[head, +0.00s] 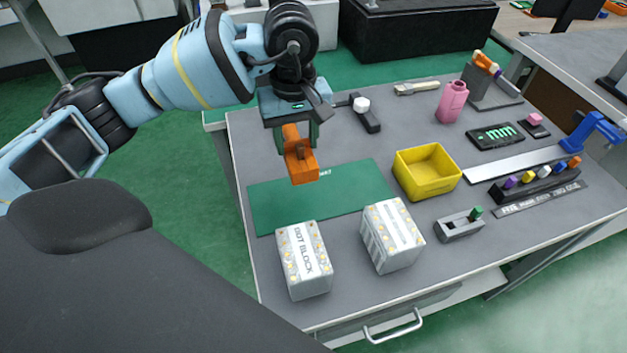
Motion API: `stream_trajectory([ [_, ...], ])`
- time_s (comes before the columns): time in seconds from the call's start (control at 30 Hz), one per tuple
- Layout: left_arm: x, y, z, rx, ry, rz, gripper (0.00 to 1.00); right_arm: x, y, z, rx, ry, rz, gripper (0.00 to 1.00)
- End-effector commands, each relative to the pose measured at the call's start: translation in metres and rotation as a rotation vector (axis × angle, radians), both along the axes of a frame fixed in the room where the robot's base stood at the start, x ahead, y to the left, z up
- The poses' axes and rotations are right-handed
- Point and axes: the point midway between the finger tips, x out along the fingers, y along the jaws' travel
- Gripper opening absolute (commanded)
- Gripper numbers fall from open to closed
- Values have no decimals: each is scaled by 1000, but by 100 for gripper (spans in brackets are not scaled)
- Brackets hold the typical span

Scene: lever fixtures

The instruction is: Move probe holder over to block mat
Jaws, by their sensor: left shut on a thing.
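My left gripper (297,130) reaches in from the upper left, pointing down, and is shut on an orange L-shaped piece (302,168), which looks like the probe holder. The orange piece is over the back middle part of the green block mat (280,208). I cannot tell whether its lower end touches the mat. The mat lies flat on the grey table, and its printed label is partly hidden behind the orange piece. My right gripper is not in view.
Two grey-white dot blocks (304,260) (392,236) stand at the mat's front edge. A yellow bin (427,171) is right of the mat. A black-and-white lever piece (365,112) lies behind it.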

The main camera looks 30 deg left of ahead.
Motion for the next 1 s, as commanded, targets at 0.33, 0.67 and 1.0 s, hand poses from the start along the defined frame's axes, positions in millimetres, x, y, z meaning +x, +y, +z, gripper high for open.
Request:
stream_trajectory([
  [0.33,0,0,-48,0,0,0,19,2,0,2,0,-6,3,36],
  [0.67,-1,0,-64,1,2,-1,19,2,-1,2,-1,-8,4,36],
  [1.0,0,0,-86,0,-1,-1,19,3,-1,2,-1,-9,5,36],
])
